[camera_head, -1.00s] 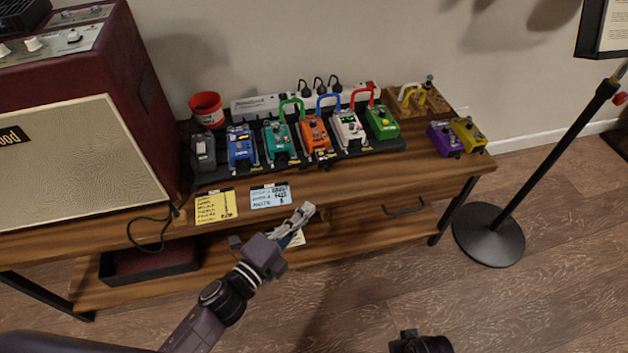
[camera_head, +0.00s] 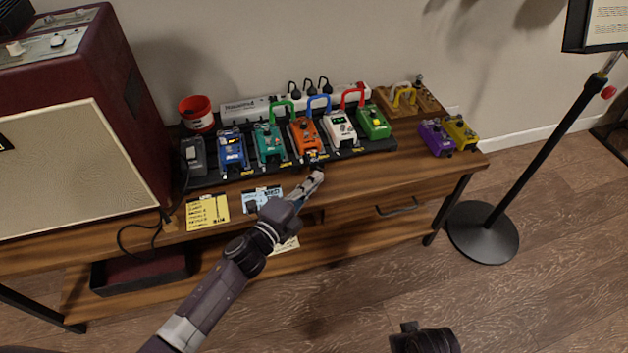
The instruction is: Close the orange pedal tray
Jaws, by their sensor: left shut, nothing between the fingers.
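The orange pedal (camera_head: 304,138) sits in the row on the black pedalboard (camera_head: 352,154), between the teal pedal and the white pedal. A small dark piece shows at its front edge, just above my gripper. How far its tray stands out is too small to tell. My left gripper (camera_head: 316,179) is shut and empty, just in front of the board below the orange pedal. I cannot tell whether it touches anything. My right gripper's fingers are not in view; only a dark part of my own body shows at the bottom edge.
The blue (camera_head: 232,150), teal (camera_head: 268,145), white (camera_head: 340,130) and green (camera_head: 373,122) pedals stand beside it. Coloured handles rise behind several pedals. Yellow (camera_head: 207,211) and blue (camera_head: 257,198) notes lie on the bench front.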

